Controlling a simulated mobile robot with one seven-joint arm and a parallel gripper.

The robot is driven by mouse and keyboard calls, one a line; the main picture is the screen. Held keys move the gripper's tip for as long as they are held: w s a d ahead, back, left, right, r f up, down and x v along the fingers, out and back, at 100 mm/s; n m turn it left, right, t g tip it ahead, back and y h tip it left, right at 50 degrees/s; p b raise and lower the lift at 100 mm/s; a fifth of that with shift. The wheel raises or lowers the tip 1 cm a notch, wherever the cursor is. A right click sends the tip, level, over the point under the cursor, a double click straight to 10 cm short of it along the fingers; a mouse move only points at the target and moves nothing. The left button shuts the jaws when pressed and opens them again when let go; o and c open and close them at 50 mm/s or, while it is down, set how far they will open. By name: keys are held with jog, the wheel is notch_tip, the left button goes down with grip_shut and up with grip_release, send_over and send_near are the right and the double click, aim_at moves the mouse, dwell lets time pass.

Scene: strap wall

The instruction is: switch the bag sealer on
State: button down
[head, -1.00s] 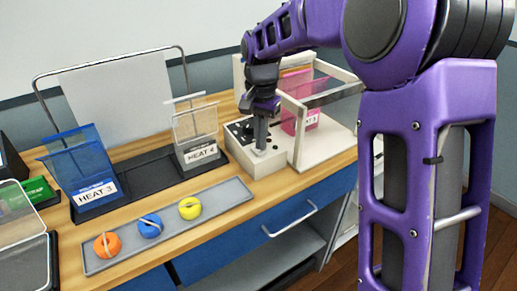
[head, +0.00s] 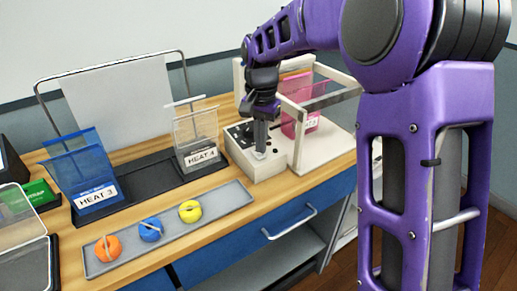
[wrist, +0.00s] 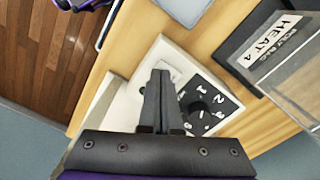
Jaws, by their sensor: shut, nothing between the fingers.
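The bag sealer (head: 262,172) is a cream box on the bench, with a clear-sided frame on its right. In the wrist view its top panel (wrist: 204,69) carries a black dial (wrist: 197,107) with white numbers and a pale switch plate (wrist: 170,73). My gripper (head: 260,151) points down over the front of that panel, its fingers shut and empty. In the wrist view the fingertips (wrist: 161,73) are at the pale plate, beside the dial. They cover part of the plate, so I cannot tell the switch's position or whether they touch it.
A pink bag (head: 298,118) stands inside the sealer's frame. A clear HEAT 4 holder (head: 197,141) stands close left of the sealer, and a blue HEAT 3 holder (head: 82,178) farther left. A grey tray (head: 226,197) with orange, blue and yellow rolls lies in front.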

aim_at(261, 155)
jog(key=shift+r+p, duration=2.25)
jog(key=shift+r, duration=0.75)
